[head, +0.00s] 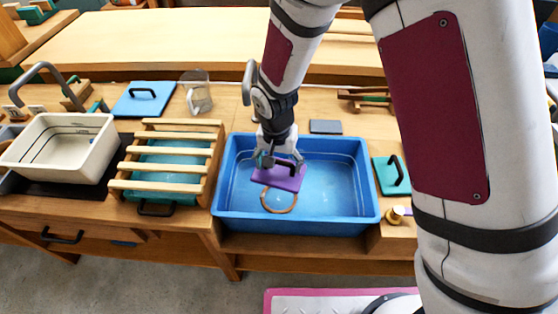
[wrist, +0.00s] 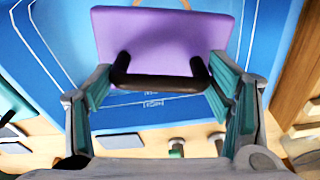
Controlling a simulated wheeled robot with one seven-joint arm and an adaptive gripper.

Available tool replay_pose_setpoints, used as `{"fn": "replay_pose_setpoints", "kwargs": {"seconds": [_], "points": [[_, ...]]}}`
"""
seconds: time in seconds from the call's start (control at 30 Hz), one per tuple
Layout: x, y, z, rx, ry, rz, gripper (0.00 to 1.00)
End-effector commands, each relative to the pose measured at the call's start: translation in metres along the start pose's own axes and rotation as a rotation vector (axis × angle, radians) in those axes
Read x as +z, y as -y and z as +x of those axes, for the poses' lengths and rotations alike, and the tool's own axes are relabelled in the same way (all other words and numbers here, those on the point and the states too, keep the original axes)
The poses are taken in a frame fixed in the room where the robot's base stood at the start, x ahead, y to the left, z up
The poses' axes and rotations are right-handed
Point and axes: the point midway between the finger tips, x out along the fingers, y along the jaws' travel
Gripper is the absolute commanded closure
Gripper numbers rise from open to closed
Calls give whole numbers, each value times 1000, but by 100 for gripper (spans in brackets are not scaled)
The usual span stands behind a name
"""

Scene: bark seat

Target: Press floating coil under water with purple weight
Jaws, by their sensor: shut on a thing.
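The purple weight (head: 288,180) is a flat plate with a black handle. My gripper (head: 279,160) is shut on it by the handle, over the blue tub (head: 360,212). In the wrist view the purple weight (wrist: 160,35) hangs between the teal finger pads, with its black handle (wrist: 160,82) towards me. The coil (head: 281,211), a thin brown ring, is in the tub just in front of the weight. The plate covers its far part. Only a small brown bit shows at the wrist view's top edge. I cannot tell whether the plate touches the coil.
A slatted wooden rack (head: 165,186) stands left of the tub, with a cream basin (head: 62,150) beyond it. A teal lid (head: 391,177) and a brass knob (head: 396,214) are at the right. A dark grey slab (head: 325,127) lies behind the tub. The tub's right half is clear.

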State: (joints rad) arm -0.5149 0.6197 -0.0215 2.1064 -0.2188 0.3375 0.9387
Motion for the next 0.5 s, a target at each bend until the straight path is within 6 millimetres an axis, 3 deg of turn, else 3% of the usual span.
{"fn": "replay_pose_setpoints", "kwargs": {"seconds": [0.5], "points": [[1,0,11,0,0,0,77]]}}
